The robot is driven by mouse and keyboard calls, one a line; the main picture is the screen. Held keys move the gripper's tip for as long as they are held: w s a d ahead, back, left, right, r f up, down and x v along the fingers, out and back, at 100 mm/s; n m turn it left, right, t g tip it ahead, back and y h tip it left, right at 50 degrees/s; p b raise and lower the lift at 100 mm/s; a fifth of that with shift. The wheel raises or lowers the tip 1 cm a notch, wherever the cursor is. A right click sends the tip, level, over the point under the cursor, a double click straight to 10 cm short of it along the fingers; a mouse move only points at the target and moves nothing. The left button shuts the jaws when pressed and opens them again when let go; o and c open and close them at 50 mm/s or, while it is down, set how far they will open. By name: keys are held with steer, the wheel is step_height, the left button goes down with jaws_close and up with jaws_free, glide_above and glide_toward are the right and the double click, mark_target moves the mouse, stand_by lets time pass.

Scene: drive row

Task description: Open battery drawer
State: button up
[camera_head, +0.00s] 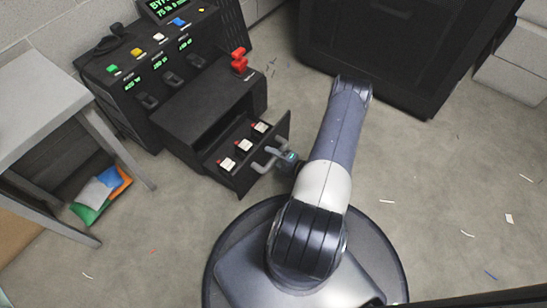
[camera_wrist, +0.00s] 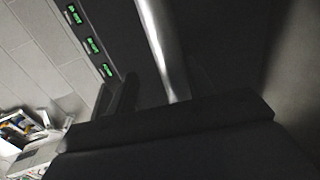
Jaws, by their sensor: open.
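The battery drawer (camera_head: 263,152) is pulled out from the dark cabinet (camera_head: 200,105) in the head view. Inside it stand several small white-and-red blocks (camera_head: 243,145) in a row. My gripper (camera_head: 272,158) is open, just outside the drawer's front panel. A pale grey bar shape is there too; I cannot tell handle from finger, nor whether they touch. In the wrist view a broad dark panel (camera_wrist: 190,140) fills the lower part, and a shiny metal bar (camera_wrist: 160,45) runs down to its upper edge.
A red lever (camera_head: 239,61) stands on the cabinet's top right. A grey table (camera_head: 45,85) is at the left, with coloured packets (camera_head: 100,192) beneath it. A large black case (camera_head: 385,45) is at the back right. Floor on the right is mostly clear.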

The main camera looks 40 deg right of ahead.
steer(key=o, duration=0.9)
step_height(320, 180, up, 8)
steer(key=p, duration=0.3)
steer(key=shift+w, duration=0.15)
steer(key=shift+c, duration=0.2)
steer(key=shift+r, duration=0.5)
steer(key=s+f, duration=0.1)
steer(key=f+g, duration=0.1)
steer(key=f, duration=0.1)
steer(key=s+f+g, duration=0.1)
steer(key=shift+s+f+h, duration=0.25)
steer(key=shift+s+h, duration=0.05)
steer(key=shift+s+d+r, duration=0.1)
steer(key=shift+s+d, duration=0.1)
steer(key=shift+s, duration=0.1)
steer(key=c, duration=0.6)
steer(key=shift+s, duration=0.25)
steer(key=shift+c, duration=1.3)
steer(key=s+f+v, duration=0.1)
steer(key=f+v, duration=0.1)
steer(key=v, duration=0.8)
steer(key=shift+d+p, duration=0.15)
steer(key=shift+p, duration=0.25)
steer(key=shift+s+f, duration=0.1)
